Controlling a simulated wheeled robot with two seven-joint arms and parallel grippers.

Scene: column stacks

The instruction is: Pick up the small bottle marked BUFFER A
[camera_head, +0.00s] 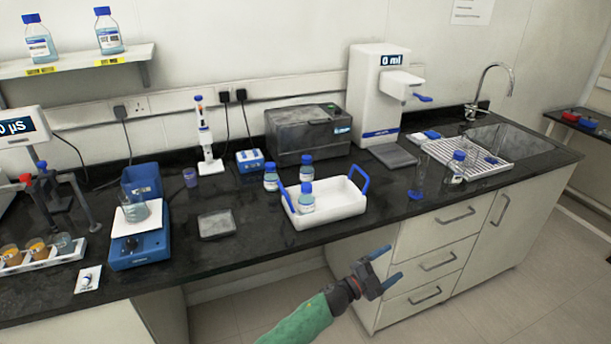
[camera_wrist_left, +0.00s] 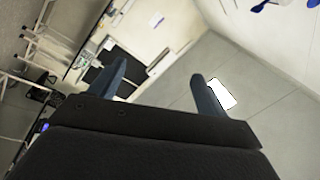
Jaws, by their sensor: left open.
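Several small blue-capped bottles stand on the black bench in the head view, and their labels are too small to read. One bottle (camera_head: 271,178) stands just left of the white tray. Another small bottle (camera_head: 457,164) stands near the sink. My left gripper (camera_head: 384,268) is open and empty, in front of the bench edge, below and right of the tray. Its two blue fingers also show in the left wrist view (camera_wrist_left: 160,85). My right gripper is not in view.
The white tray (camera_head: 340,203) has raised blue handles. A tall clear cylinder (camera_head: 419,178) stands right of it. A blue stirrer with a beaker (camera_head: 139,247) is at left, and a dark box (camera_head: 308,134) stands behind. Drawers (camera_head: 437,263) front the bench beside my gripper.

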